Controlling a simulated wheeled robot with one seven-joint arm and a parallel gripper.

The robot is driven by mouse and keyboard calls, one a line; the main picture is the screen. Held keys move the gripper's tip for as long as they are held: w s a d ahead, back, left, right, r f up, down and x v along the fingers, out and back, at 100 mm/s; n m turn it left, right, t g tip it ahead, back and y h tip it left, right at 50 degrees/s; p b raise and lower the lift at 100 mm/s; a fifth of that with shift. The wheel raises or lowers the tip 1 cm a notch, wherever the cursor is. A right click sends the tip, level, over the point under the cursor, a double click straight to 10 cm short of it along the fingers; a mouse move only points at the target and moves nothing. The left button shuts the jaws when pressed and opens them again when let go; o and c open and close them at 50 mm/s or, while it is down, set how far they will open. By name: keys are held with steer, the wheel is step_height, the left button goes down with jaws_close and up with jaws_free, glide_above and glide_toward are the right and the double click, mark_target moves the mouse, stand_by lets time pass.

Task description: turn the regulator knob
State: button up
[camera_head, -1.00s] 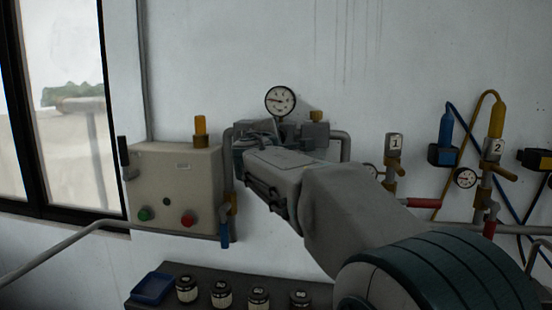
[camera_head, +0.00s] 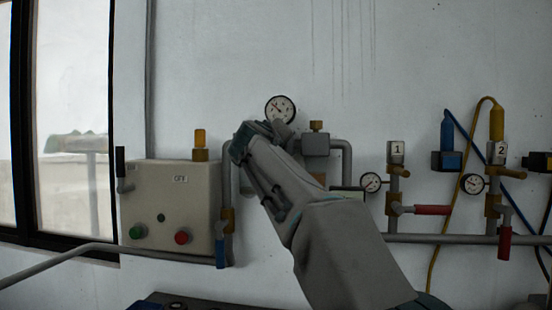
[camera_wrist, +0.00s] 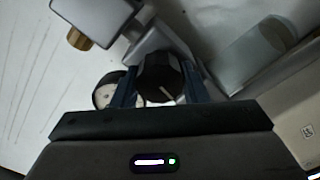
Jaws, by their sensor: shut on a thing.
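The regulator knob (camera_wrist: 160,84) is dark and faceted, with a white pointer line on its face. It sits between the two blue fingers of my gripper (camera_wrist: 158,92) in the wrist view, and the fingers are shut on it. In the head view my gripper (camera_head: 252,135) is at the regulator just below a round pressure gauge (camera_head: 280,109), and my arm hides the knob. The gauge needle points to the upper left. The gauge also shows partly hidden behind a finger in the wrist view (camera_wrist: 106,92).
A grey valve block with a brass cap (camera_head: 316,127) is right of my gripper. A beige control box (camera_head: 170,205) with green and red buttons is to the left. Numbered valves, small gauges and hoses line the wall to the right. Grey pipes run along the wall.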

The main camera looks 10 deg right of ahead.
steer(key=m+b, duration=0.1)
steer(key=m, duration=0.1)
steer(key=m+b, duration=0.2)
steer(key=shift+f+m, duration=0.2)
steer(key=shift+m, duration=0.1)
steer(key=m+b, duration=0.1)
steer(key=m, duration=0.2)
steer(key=shift+m, duration=0.4)
steer(key=m+b, duration=0.1)
steer(key=m, duration=0.3)
steer(key=shift+b, duration=0.4)
steer(key=shift+r+m+b, duration=0.1)
steer(key=shift+m+b, duration=0.2)
steer(key=shift+m, duration=1.5)
steer(key=o, duration=1)
steer(key=shift+c, duration=0.2)
